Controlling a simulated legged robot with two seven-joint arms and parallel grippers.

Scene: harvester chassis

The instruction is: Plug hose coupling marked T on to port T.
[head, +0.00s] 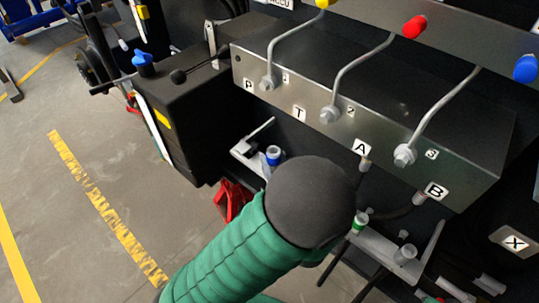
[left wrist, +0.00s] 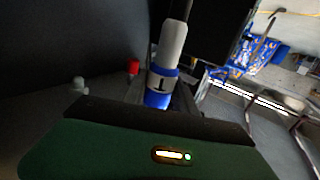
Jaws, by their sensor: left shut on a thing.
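The hose coupling marked T (left wrist: 163,82) has a white upper part and blue bands, and stands close in front of my left gripper (left wrist: 163,108) in the left wrist view. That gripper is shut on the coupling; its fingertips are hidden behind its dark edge. In the head view my green left arm with its black rounded end hides the gripper. A blue-banded fitting (head: 273,155) shows just left of the arm's end; its mark cannot be read. The T label (head: 299,113) is on the front of the metal valve block (head: 460,150); port T's opening is not visible. My right gripper is out of view.
Fittings hang under labels A (head: 361,147) and B (head: 434,190). A green-banded coupling (head: 360,222) and a grey one (head: 405,255) stand on a light bracket below. A black box (head: 180,110) is left of the block. Bent levers rise above it.

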